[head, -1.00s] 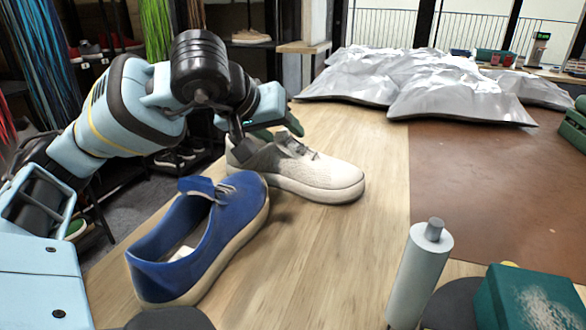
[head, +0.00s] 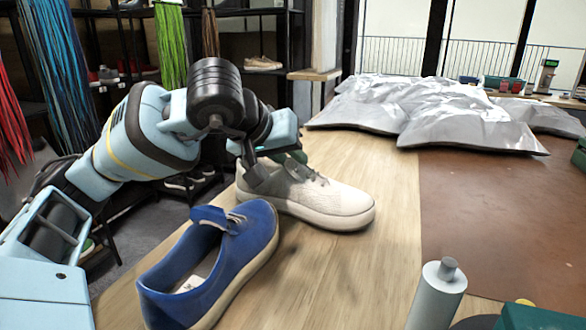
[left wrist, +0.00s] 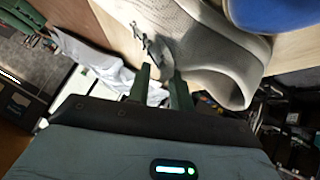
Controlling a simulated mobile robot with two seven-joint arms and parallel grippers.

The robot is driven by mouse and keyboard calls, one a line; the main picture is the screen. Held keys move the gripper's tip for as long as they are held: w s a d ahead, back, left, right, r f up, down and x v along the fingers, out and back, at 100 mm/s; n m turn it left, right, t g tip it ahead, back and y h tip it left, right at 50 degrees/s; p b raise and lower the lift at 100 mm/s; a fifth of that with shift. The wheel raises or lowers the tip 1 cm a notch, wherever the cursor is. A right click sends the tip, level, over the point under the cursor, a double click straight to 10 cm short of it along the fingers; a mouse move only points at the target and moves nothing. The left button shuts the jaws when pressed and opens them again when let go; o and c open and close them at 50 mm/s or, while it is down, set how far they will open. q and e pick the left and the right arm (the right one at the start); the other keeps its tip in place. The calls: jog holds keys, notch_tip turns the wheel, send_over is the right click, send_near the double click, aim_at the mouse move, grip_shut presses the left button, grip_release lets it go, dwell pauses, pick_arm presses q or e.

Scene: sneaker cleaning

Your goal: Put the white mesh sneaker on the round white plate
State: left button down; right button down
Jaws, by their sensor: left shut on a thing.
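The white mesh sneaker (head: 330,203) stands upright on the wooden table top, toe to the right. No round white plate shows in these frames. My right gripper is not in view.
A blue sneaker (head: 215,262) stands close in front of the white one. A grey-white bottle (head: 437,292) and a green box (head: 540,317) are at the lower right. Crumpled silver bags (head: 430,112) lie at the back. The brown mat (head: 490,220) is largely clear.

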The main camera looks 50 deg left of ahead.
pick_arm(q)
notch_tip(320, 180, up, 9)
jog(key=p, duration=0.3)
jog(key=shift+r+p, duration=0.15)
jog(key=shift+p, duration=0.25)
jog(key=shift+r, duration=0.1)
